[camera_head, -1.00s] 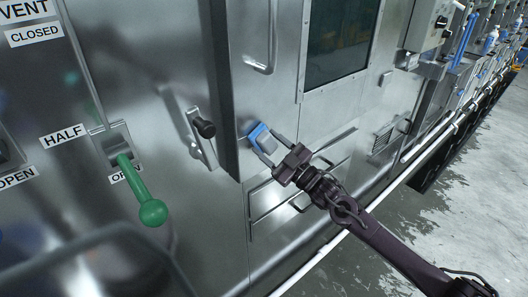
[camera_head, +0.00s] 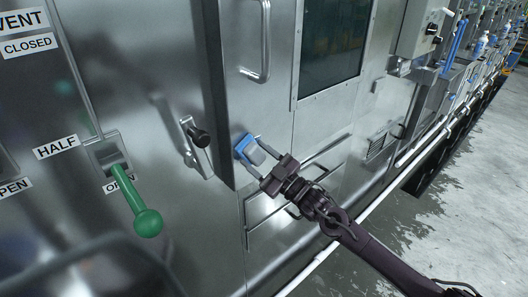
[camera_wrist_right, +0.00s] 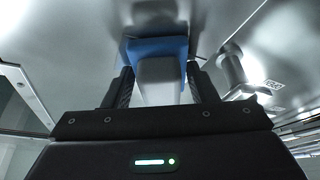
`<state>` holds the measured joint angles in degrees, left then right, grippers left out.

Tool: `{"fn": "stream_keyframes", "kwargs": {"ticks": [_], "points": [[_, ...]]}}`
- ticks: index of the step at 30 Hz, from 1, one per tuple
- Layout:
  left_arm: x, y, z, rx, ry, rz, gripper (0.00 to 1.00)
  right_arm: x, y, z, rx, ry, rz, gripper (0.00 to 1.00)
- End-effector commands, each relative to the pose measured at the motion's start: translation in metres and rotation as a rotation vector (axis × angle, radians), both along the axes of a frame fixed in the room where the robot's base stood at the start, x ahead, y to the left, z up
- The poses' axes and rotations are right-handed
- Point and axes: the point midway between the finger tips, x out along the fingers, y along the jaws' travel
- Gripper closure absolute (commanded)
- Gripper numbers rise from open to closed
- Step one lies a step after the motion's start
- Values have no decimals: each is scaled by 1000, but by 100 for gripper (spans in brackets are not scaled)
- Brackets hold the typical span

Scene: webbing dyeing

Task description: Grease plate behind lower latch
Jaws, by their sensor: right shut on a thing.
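My right gripper (camera_head: 262,163) is shut on the pale grey block of a blue-faced pad (camera_head: 243,147). In the right wrist view the pad (camera_wrist_right: 155,48) sits beyond the fingertips, its grey block between the two fingers. The blue face points toward the steel front; I cannot tell whether it touches. A latch with a black knob (camera_head: 200,138) on a steel plate (camera_head: 188,150) is left of the pad, across the raised door edge. A knobbed fitting, probably this latch (camera_wrist_right: 230,65), shows right of the pad in the right wrist view. My left gripper is not in view.
The raised door edge (camera_head: 216,100) stands between pad and latch. A green-knobbed lever (camera_head: 148,222) sticks out at left. A door handle (camera_head: 262,45) and window (camera_head: 335,45) are above. A blurred dark shape fills the lower left. Open floor lies at right.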

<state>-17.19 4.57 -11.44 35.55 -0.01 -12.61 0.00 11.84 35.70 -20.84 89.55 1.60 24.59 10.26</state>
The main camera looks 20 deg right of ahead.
Motion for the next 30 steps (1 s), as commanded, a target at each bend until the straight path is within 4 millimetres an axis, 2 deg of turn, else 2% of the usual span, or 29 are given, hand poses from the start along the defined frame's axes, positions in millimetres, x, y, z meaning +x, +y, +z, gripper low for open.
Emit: {"fn": "stream_keyframes", "kwargs": {"ticks": [5,18,30], "points": [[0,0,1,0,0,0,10,-2,5,1,2,-1,0,66],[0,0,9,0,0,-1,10,-13,40,1,2,-1,0,66],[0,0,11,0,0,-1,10,-16,41,1,1,0,-1,66]]}}
